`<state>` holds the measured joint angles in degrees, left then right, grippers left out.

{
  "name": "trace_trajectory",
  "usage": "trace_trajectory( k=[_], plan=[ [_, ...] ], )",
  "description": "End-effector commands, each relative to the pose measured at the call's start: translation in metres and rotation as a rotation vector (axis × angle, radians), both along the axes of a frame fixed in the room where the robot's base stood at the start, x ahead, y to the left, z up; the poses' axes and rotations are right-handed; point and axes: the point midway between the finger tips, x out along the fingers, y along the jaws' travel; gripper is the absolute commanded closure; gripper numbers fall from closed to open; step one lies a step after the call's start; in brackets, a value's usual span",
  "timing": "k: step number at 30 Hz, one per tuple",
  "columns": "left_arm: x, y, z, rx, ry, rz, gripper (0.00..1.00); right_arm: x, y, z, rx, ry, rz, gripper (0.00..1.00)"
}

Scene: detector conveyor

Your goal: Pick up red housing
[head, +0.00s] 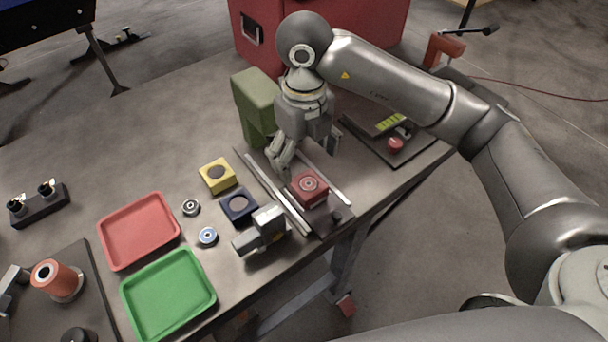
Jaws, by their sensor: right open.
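The red housing (308,189) is a small red block with a round grey ring on its top. It sits between the two pale rails of the small conveyor (261,183) near the table's front right edge. My right gripper (281,160) points down over the conveyor, up and to the left of the red housing in the head view. Its fingers are apart from the housing and hold nothing that I can see. My left gripper is not in view.
A yellow block (217,175) and a dark blue block (238,205) stand left of the conveyor, beside a grey device (262,232). A red tray (139,230) and a green tray (168,292) lie further left. An olive green block (254,106) stands behind my right gripper.

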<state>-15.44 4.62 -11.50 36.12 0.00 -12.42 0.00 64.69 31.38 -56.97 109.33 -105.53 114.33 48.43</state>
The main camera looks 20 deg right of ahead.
Motion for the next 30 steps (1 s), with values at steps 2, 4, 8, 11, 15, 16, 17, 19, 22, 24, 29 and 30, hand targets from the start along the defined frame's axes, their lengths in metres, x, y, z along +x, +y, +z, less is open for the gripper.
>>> trace_trajectory(
  k=[2,4,8,11,15,16,17,19,22,24,29,30],
  plan=[
    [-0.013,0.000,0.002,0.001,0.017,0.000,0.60,-0.002,0.000,-0.012,0.000,0.005,0.001,0.18],
    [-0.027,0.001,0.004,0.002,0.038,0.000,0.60,-0.001,0.000,-0.022,0.001,0.004,-0.001,0.18],
    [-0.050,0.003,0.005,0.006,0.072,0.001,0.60,-0.001,-0.001,-0.036,0.001,0.003,0.000,0.18],
    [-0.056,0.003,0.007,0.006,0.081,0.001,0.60,0.000,-0.001,-0.042,0.001,0.003,0.000,0.18],
    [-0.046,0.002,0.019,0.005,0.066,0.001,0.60,0.000,-0.005,-0.056,0.001,0.006,-0.001,0.18],
    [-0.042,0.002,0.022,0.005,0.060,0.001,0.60,0.001,-0.006,-0.060,0.000,0.005,-0.002,0.18],
    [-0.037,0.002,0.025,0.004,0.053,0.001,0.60,0.001,-0.007,-0.064,0.001,0.006,-0.001,0.18],
    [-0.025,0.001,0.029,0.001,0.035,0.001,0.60,0.001,-0.008,-0.076,0.001,0.006,0.000,0.18],
    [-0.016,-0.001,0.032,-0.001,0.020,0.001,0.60,0.002,-0.007,-0.087,0.002,0.003,0.001,0.18],
    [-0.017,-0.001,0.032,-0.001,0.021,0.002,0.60,0.002,-0.007,-0.091,0.004,0.001,0.002,0.18],
    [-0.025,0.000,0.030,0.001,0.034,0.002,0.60,0.002,-0.007,-0.093,0.003,0.000,0.002,0.18],
    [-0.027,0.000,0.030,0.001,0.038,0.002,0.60,0.002,-0.007,-0.093,0.003,0.000,0.002,0.18]
  ],
)
